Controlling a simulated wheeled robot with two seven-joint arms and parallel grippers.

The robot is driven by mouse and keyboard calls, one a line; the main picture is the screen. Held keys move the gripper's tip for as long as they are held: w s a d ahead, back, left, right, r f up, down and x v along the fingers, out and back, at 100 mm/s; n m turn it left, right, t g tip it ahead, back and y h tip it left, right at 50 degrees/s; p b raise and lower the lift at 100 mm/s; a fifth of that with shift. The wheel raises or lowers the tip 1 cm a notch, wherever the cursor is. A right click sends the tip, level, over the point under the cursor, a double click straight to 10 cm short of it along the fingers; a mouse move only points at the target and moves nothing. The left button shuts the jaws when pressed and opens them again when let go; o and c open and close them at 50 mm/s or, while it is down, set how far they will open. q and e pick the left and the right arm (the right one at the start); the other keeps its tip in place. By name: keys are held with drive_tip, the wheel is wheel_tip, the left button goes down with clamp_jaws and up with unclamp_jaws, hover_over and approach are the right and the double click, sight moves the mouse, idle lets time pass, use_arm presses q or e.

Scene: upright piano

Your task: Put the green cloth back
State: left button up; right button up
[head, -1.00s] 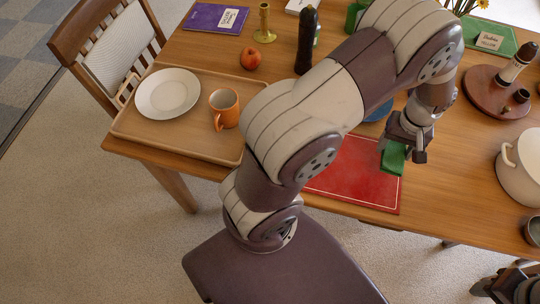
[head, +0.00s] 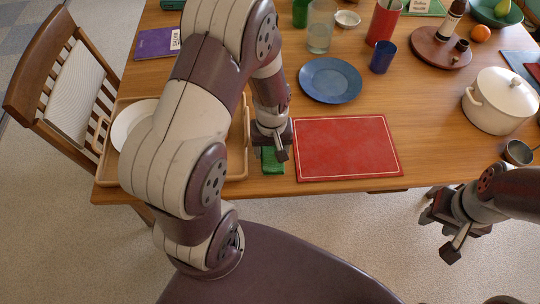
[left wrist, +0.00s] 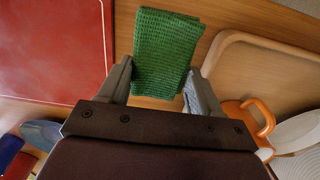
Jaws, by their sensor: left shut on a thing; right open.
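The green cloth (head: 272,162) is a small folded piece with a waffle weave. My left gripper (head: 271,147) is shut on it, and the cloth is over the strip of bare table between the red mat and the wooden tray. In the left wrist view the cloth (left wrist: 166,45) sits between the two fingers of my left gripper (left wrist: 158,88). I cannot tell whether its lower edge touches the table. My right gripper (head: 440,224) is open and empty, off the table's front edge at the right.
The red mat (head: 345,148) lies right of the cloth; the wooden tray (head: 237,160) with a white plate (head: 128,122) lies left. The tray's orange mug (left wrist: 232,113) shows in the wrist view. A blue plate (head: 331,79) and blue cup (head: 383,57) stand behind; a white pot (head: 500,100) stands right.

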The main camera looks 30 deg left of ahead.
sight(272, 157)
use_arm(q)
wheel_tip(272, 157, down, 4)
drive_tip(key=shift+f+b, duration=0.2)
drive_tip(key=shift+b, duration=0.1)
drive_tip(key=o, duration=1)
wheel_tip(272, 157, up, 12)
drive_tip(key=shift+f+p, duration=0.1)
drive_tip(key=shift+p, duration=0.7)
drive_tip(key=s+d+r+m, duration=0.1)
drive_tip(key=m, duration=0.1)
drive_tip(key=s+d+r+m+t, duration=0.1)
drive_tip(key=s+r+m, duration=0.1)
drive_tip(key=s+d+r+m, duration=0.1)
drive_tip(key=s+r+m, duration=0.1)
drive_tip(key=shift+s+r+m, duration=0.1)
drive_tip(key=shift+s+m, duration=0.1)
drive_tip(key=shift+m, duration=0.1)
